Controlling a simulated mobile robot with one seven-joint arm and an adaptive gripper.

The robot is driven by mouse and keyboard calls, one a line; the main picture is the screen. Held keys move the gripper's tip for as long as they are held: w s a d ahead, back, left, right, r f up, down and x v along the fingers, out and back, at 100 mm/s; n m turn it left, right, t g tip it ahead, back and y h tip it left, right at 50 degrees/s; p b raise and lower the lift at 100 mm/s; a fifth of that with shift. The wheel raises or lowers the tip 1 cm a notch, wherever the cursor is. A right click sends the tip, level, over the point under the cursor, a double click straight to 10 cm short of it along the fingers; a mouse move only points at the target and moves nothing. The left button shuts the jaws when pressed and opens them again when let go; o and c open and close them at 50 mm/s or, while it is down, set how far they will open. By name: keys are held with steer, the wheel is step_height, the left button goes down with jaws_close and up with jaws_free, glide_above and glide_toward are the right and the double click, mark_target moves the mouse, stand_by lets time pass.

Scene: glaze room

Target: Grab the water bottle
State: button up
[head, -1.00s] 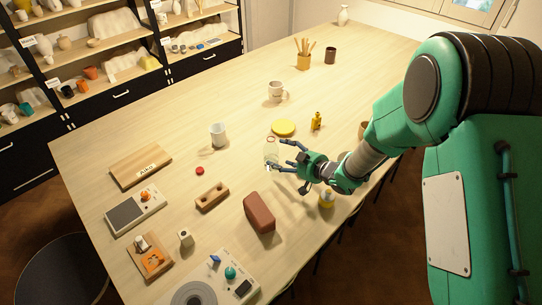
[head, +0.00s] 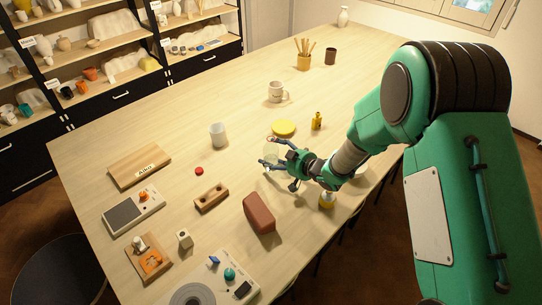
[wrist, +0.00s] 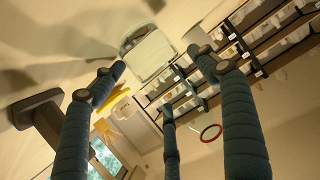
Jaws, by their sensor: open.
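The water bottle looks like a clear, see-through vessel (head: 271,153) standing on the table just beyond my gripper; its outline is faint. In the wrist view a clear rounded shape (wrist: 150,54), which seems to be the bottle, lies past the fingertips and between them. My gripper (head: 267,151) is open and empty, its blue fingers spread on either side of the bottle's place in the head view. The fingers also show in the wrist view (wrist: 160,72). I cannot tell whether any finger touches the bottle.
A white cup (head: 218,134) stands left.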

mark_target(277, 152)
steer(key=c, duration=1.1)
steer(key=shift+c, duration=0.2)
steer(key=shift+r, duration=0.3)
steer(key=shift+r+p, duration=0.65)
steer(key=shift+r, duration=1)
steer(key=shift+s+d, duration=0.25)
steer(key=shift+s, duration=0.6)
steer(key=s+d+p, duration=0.1)
steer(key=s, duration=0.5)
steer(key=s+d+r+p, duration=0.1)
steer(key=s+d, duration=0.1)
steer(key=s, duration=0.5)
steer(key=shift+s+d, duration=0.25)
steer(key=shift+d, duration=0.05)
steer(key=shift+s, duration=0.1)
